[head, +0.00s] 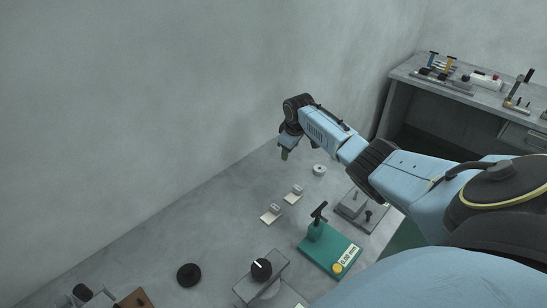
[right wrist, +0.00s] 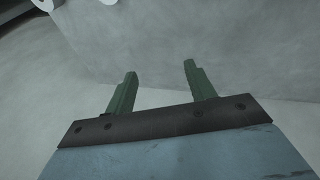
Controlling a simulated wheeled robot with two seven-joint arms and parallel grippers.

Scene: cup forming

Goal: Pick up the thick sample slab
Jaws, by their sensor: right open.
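Two small grey pieces, with cream cards beside or under them, lie on the grey worktop in the head view: a nearer one (head: 275,208) and a farther one (head: 298,188). They are too small for me to tell which is the thick sample slab. My right gripper (head: 285,155) is above the worktop near the wall, beyond both pieces. In the right wrist view its two green fingers (right wrist: 160,70) are apart with nothing between them. Neither piece can be made out in that view. My left gripper is not in view.
A green gauge (head: 327,250) with a "0.00 mm" display stands right of the pieces. A white ring-shaped thing (head: 319,170), a grey plate fixture (head: 362,213), a black disc (head: 189,275) and a dial unit (head: 261,270) are around. The worktop left of the pieces is clear.

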